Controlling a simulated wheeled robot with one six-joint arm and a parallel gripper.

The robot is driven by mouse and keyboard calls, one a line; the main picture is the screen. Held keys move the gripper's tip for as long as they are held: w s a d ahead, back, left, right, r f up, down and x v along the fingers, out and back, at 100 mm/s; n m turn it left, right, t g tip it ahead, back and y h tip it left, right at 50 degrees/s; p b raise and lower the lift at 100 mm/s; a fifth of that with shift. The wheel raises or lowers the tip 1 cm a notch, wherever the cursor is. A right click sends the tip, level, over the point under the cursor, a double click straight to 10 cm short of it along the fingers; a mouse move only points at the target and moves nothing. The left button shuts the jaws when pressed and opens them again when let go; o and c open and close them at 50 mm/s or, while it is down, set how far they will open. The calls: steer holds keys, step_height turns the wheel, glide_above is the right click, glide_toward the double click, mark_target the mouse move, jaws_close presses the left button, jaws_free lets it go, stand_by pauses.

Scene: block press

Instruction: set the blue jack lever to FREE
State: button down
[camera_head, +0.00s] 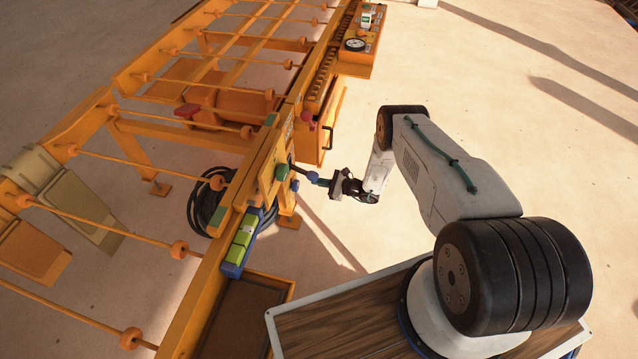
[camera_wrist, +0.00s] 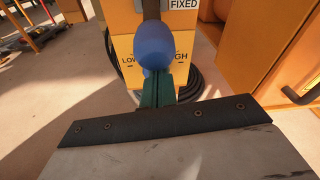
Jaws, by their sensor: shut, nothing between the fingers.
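The blue jack lever ends in a blue ball knob (camera_head: 312,177) on a dark shaft that sticks out from the orange press frame. In the wrist view the blue knob (camera_wrist: 150,44) is large and close, with its dark shaft running up out of the picture. A FIXED label shows at the upper right of the shaft; no FREE label is in view. My gripper (camera_head: 325,182) is at the knob's outer end. Its green fingers (camera_wrist: 162,88) are closed together with nothing between them. The tips are right at the knob; I cannot tell if they touch it.
Behind the knob is an orange panel (camera_wrist: 180,45) marked LOW and HIGH, with a smaller blue part below the knob. A coiled black hose (camera_head: 204,207) lies behind. The floor to the right is open.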

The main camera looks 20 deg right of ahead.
steer(key=shift+r, duration=0.1)
step_height(320, 180, up, 12)
steer(key=d+g+h, duration=0.1)
steer(key=g+h, duration=0.3)
steer(key=h, duration=0.2)
steer(key=shift+s+r, duration=0.15)
steer(key=shift+s, duration=0.2)
stand_by(0.4)
steer(key=shift+w+r, duration=0.1)
steer(key=shift+r, duration=0.05)
stand_by(0.4)
step_height(320, 180, down, 4)
steer(key=d, duration=0.3)
steer(key=a+r+v, duration=0.1)
steer(key=v, duration=0.9)
steer(key=shift+s, duration=0.25)
